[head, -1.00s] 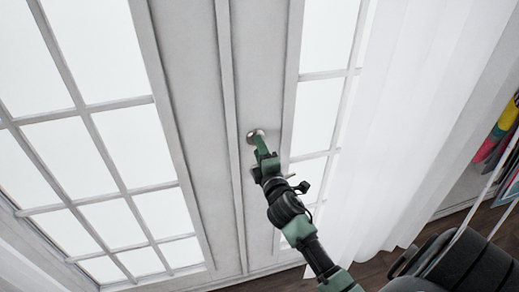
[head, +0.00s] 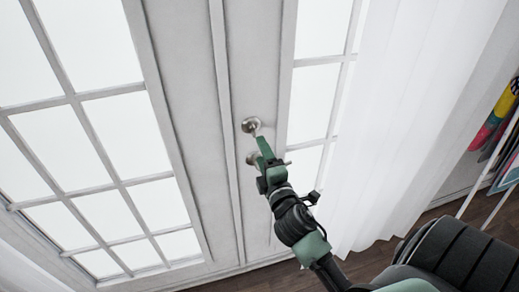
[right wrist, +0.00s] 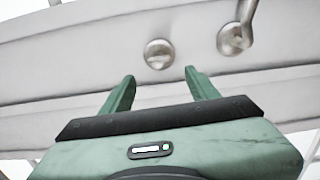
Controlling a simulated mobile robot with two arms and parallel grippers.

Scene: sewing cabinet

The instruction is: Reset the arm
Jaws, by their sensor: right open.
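My right gripper (head: 263,146) reaches up from the lower right in front of the white double door (head: 183,80). In the right wrist view, its two green fingers (right wrist: 160,73) are spread apart with nothing between them. A silvery door handle with a round base (head: 250,125) shows just above the fingertips. It also shows in the right wrist view (right wrist: 235,38), up and to the right of the fingers. A round lock plate (head: 251,158) sits below the handle, partly hidden by the gripper. In the right wrist view, this plate (right wrist: 159,54) lies beyond the finger gap. My left gripper is out of view.
Glass panes (head: 120,130) fill the door leaves. A white sheer curtain (head: 400,110) hangs to the right. Dark wooden floor (head: 375,265) shows at the bottom. Colourful items (head: 497,118) stand at the far right edge.

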